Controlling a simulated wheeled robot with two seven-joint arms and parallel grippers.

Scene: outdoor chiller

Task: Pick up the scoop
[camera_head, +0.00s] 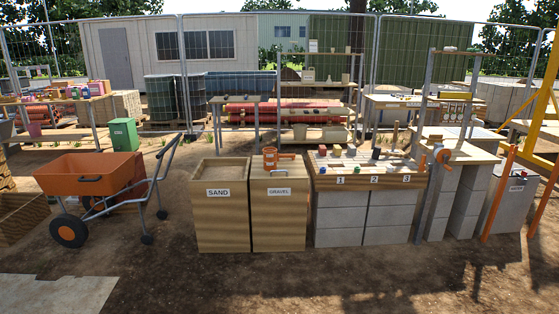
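An orange scoop-like object (271,157) sits on top of the wooden bin labelled GRAVEL (279,215), near the middle of the camera_head view. A short part of it sticks out to the right. It is small in the picture, so its exact shape is hard to make out. Neither of my grippers shows in this view, and nothing of mine touches the object.
A bin labelled SAND (221,215) stands left of the gravel bin. A block-built workbench (345,183) marked 1, 2, 3 with small items stands right. An orange wheelbarrow (88,174) is at left. The dirt ground (235,285) in front is clear.

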